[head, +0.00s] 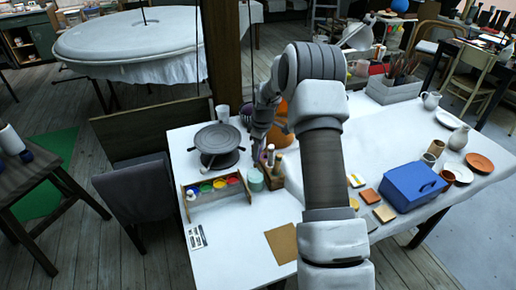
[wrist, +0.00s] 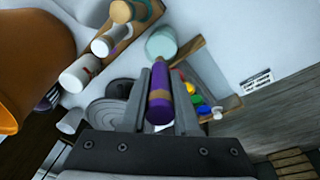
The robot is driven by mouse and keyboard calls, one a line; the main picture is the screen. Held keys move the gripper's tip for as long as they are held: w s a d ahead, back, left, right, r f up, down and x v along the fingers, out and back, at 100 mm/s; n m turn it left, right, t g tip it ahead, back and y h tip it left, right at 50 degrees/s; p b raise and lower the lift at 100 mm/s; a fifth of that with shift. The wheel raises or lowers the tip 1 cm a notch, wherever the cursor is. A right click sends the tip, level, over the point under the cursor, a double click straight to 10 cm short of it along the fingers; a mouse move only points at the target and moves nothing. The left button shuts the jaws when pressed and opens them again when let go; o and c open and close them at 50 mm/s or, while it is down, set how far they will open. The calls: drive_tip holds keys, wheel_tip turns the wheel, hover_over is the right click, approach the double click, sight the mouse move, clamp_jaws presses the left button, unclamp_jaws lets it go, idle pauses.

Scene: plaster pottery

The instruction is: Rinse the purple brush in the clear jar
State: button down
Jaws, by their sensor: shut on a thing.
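My gripper (wrist: 163,92) is shut on the purple brush (wrist: 160,105), whose purple body with a tan band lies between the two fingers. In the head view my gripper (head: 257,150) hangs over the white table, left of the forearm, and the brush is mostly hidden there. A pale green, round jar (head: 255,181) stands below the gripper, beside the paint rack; its round top shows just beyond the fingertips in the wrist view (wrist: 161,42). A small whitish, clear-looking cup (head: 222,113) stands behind the turntable. I cannot tell which of these two is the clear jar.
A wooden rack of coloured paints (head: 220,188) stands left of the pale green jar. A dark turntable (head: 217,146) is behind the rack. Bottles in a wooden tray (head: 271,176) and an orange pot (head: 279,130) crowd the right. A blue box (head: 411,186) is farther right.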

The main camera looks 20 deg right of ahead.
wheel_tip(320, 180, down, 8)
drive_tip(key=b, duration=0.5)
drive_tip(key=shift+r, duration=0.2)
drive_tip(key=shift+s, duration=0.15)
idle(0.4)
